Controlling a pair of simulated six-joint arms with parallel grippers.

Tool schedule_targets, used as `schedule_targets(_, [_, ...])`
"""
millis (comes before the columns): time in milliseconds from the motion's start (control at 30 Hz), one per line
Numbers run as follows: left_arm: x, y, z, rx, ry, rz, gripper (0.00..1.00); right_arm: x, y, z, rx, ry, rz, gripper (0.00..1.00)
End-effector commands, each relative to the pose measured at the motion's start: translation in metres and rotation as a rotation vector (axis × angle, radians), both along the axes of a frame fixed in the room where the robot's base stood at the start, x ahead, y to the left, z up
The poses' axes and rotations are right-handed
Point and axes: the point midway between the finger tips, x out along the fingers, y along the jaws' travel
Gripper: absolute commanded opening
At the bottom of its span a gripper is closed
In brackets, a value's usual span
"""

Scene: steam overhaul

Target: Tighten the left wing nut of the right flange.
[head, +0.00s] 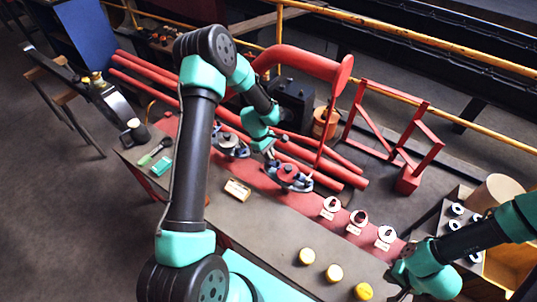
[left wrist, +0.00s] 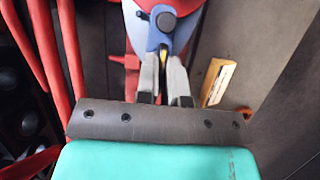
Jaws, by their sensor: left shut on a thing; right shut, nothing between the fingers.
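The right flange (head: 288,178) is a red round fitting on the red strip of the bench, with blue-grey pieces at its sides. My left gripper (head: 272,158) reaches down to its left side. In the left wrist view the left gripper's fingers (left wrist: 165,82) are shut on the blue wing nut (left wrist: 158,42), beside a dark round bolt end (left wrist: 166,21). The fingers hide part of the nut. The left flange (head: 230,148) stands further left, apart from the gripper. My right gripper (head: 399,277) is shut and empty at the bench's front right.
A wooden block (head: 237,188) lies in front of the flanges. Long red pipes (head: 325,168) run behind. A red frame (head: 408,180) and an orange bucket (head: 325,123) stand at the back.

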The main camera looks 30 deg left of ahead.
Motion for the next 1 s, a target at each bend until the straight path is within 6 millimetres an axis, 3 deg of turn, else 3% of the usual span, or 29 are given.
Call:
schedule_targets(567, [0.0006, -0.0003, -0.0002, 0.000, 0.000, -0.057, 0.00, 0.0000, 0.0000, 0.0000, 0.000, 0.000, 0.000, 0.00])
schedule_targets(1000, [0.0015, -0.0007, -0.0006, 0.000, 0.000, -0.357, 0.00, 0.0000, 0.0000, 0.0000, 0.000, 0.000, 0.000, 0.00])
